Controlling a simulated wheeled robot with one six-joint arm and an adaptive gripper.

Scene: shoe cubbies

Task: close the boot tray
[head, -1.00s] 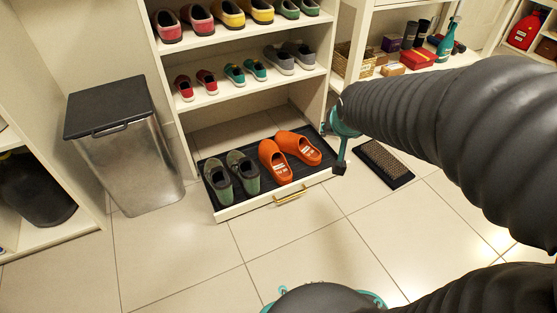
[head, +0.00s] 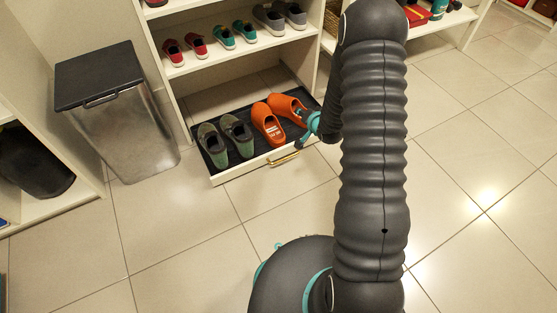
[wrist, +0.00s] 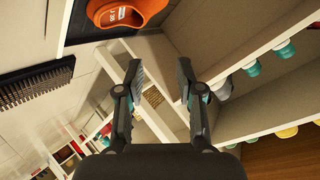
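The boot tray (head: 243,172) is a dark-lined pull-out drawer with a white front and a brass handle (head: 285,159), pulled out at the bottom of the white shelf unit. On it stand a pair of grey-green shoes (head: 237,135) and a pair of orange clogs (head: 268,123). My gripper (head: 307,130) is at the tray's right end, beside the right orange clog. In the wrist view my gripper (wrist: 158,75) shows two fingers apart with nothing between them. An orange clog (wrist: 128,12) shows at the top there. Whether my gripper touches the tray is unclear.
A metal bin with a dark lid (head: 120,110) stands left of the shelf unit. Small shoes line the shelf (head: 235,50) above the tray. A bristled mat (wrist: 35,85) lies on the floor. The tiled floor (head: 190,235) in front is clear.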

